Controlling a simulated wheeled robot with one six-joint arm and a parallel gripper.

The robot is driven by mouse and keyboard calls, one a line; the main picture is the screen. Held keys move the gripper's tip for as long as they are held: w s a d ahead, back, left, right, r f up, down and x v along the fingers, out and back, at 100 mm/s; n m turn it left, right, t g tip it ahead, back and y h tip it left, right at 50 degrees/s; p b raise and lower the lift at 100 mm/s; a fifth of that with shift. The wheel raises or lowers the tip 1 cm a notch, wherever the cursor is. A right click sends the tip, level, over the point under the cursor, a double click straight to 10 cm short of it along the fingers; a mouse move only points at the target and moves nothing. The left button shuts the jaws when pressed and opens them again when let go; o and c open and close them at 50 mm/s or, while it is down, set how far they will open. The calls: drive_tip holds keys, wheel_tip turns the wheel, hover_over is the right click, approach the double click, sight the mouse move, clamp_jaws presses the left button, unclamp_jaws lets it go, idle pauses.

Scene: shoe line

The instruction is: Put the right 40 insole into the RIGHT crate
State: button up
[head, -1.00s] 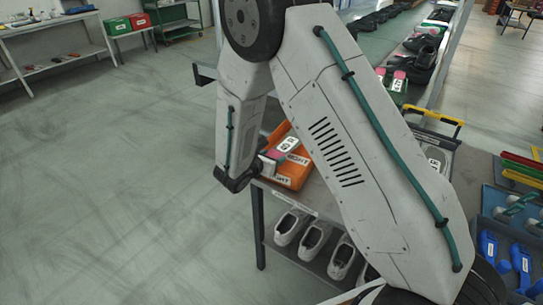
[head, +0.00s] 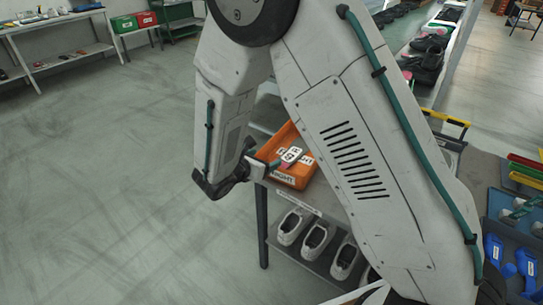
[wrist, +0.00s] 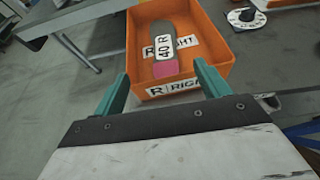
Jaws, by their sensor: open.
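The insole (wrist: 165,68) is grey with a pink end and a white "40 R" label. It lies inside the orange crate (wrist: 215,40), partly covering the crate's inner RIGHT label; the crate's near wall also reads "R RIGHT". In the head view the insole (head: 286,163) shows inside the crate (head: 303,172) on the table. My gripper (wrist: 161,78) is open and empty, its green fingers apart at the near rim of the crate. In the head view my gripper (head: 264,163) is beside the crate's left end.
Pale shoes (head: 318,236) stand on the shelf under the table. Blue insoles (head: 526,262) lie in a tray at the far right. The floor left of the table is clear.

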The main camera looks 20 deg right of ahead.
drive_tip(key=s+d+r+m+g+y, duration=0.1)
drive_tip(key=s+d+r+m+g, duration=0.3)
drive_tip(key=s+d+r+m, duration=0.3)
drive_tip(key=s+d+r+m+g, duration=0.4)
drive_tip(key=s+r+m, duration=0.2)
drive_tip(key=s+r, duration=0.25)
drive_tip(key=s+a+r+m+y, duration=0.1)
drive_tip(key=s+r+m+y, duration=0.2)
drive_tip(key=s+m, duration=0.3)
drive_tip(key=s+r+m+y, duration=0.4)
drive_tip(key=s+m+y, duration=0.2)
drive_tip(key=s, duration=0.5)
drive_tip(key=shift+s+a+m+t+y, duration=0.3)
drive_tip(key=shift+s+a+m+t, duration=0.05)
drive_tip(key=shift+s+m+t, duration=0.05)
